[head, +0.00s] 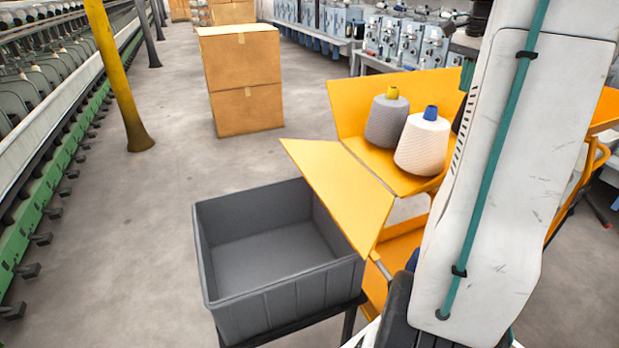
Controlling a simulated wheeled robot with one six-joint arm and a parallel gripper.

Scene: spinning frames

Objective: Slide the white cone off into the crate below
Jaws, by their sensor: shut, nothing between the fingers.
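The white cone (422,146) with a blue tip stands on an orange tray (409,183) of a cart, right of centre. It leans slightly. A grey cone (386,120) with a yellow tip stands just behind it to the left. An orange flap (338,188) slopes from the tray down to the left, its lower end over the crate's right side. The grey crate (283,304) sits lower, open at the top, and the floor I see inside is bare. My white arm covers the right side, and I cannot make out my gripper.
The crate rests on a dark stand (350,325). Stacked cardboard boxes (242,85) stand on the floor behind. A yellow post (118,75) and a long green machine (60,150) are at the left. The floor between them is clear.

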